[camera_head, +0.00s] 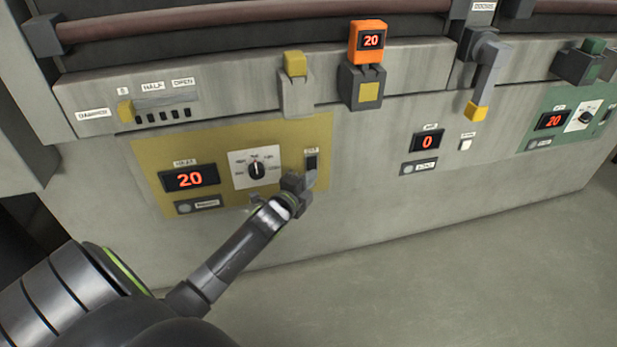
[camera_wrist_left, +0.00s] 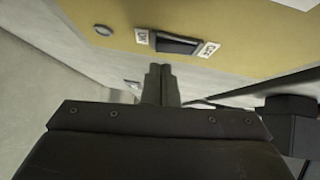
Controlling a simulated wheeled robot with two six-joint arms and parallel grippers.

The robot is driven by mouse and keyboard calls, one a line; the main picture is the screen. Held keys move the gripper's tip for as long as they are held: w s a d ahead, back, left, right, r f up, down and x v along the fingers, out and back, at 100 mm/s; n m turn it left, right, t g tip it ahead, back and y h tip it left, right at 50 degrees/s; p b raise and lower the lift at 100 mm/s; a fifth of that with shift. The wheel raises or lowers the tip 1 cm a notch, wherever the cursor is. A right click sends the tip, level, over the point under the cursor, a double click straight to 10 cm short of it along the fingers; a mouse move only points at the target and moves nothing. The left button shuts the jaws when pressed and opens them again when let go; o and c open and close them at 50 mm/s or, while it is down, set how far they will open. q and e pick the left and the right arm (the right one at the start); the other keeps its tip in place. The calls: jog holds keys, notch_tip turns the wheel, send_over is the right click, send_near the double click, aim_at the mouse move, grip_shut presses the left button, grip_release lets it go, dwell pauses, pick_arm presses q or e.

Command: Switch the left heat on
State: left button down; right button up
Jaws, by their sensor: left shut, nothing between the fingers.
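The left heat panel is a mustard-yellow plate (camera_head: 225,140) on the grey machine front. It bears a red display (camera_head: 189,179) reading 20, a white-backed dial (camera_head: 256,170) and a small black rocker switch (camera_head: 311,161) at its right. In the left wrist view the rocker (camera_wrist_left: 176,44) lies between two small white labels. My left gripper (camera_head: 297,182) is shut and empty, with its tips just below the rocker. In the wrist view its closed fingers (camera_wrist_left: 160,72) point at the rocker, apparently a little short of it. Which side of the rocker is pressed I cannot tell.
A damper slider (camera_head: 125,111) is above the panel. An orange display unit (camera_head: 367,42) reading 20 and a yellow-tipped lever (camera_head: 478,110) are to the right. A green panel (camera_head: 570,118) is at far right. The floor in front is clear.

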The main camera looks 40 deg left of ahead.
pick_arm(q)
jog(key=shift+w+a+f, duration=0.1)
jog(key=shift+w+a, duration=0.35)
jog(key=shift+a, duration=0.1)
pick_arm(e)
jog(key=shift+r, duration=0.3)
pick_arm(q)
jog(key=shift+w+a, duration=0.15)
pick_arm(e)
jog(key=shift+f, duration=0.55)
